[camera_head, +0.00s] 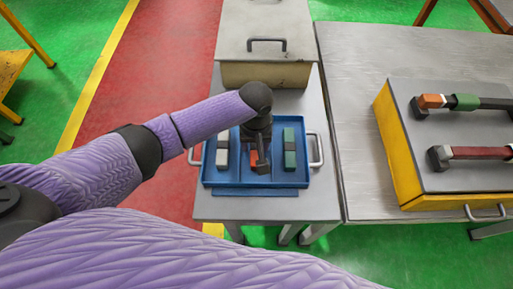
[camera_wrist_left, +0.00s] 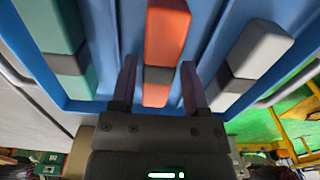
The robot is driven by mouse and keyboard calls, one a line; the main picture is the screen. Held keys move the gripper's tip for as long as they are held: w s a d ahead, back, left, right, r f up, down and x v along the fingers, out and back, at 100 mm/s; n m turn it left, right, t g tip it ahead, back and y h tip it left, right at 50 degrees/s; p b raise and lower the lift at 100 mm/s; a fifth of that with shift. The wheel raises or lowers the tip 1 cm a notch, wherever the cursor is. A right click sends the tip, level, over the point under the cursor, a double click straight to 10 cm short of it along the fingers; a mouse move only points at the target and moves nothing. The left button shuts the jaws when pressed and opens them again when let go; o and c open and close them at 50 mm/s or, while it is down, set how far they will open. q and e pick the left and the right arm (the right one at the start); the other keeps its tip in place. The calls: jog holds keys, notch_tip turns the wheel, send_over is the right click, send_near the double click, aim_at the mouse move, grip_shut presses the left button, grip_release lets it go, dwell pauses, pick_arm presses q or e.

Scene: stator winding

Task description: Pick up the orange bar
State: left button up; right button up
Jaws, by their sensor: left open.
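The orange bar (camera_wrist_left: 166,35), with a dark band across it, lies in the middle of the blue tray (camera_head: 210,181). In the head view only a small part of the orange bar (camera_head: 253,158) shows, as my left gripper covers the rest. My left gripper (camera_head: 258,166) is over the tray's middle section. In the left wrist view its two fingers (camera_wrist_left: 157,72) are open, one on each side of the orange bar. I cannot tell whether they touch it. My right gripper is in neither view.
A green bar (camera_head: 290,158) and a pale grey bar (camera_head: 222,155) lie in the tray on either side. The tray has handles at both ends. A beige box (camera_head: 266,72) stands behind it. At right, a yellow-sided block (camera_head: 398,150) carries tools on another table.

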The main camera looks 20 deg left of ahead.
pick_arm(q)
jog(key=shift+f, duration=0.4)
jog(key=shift+r, duration=0.1)
grip_shut()
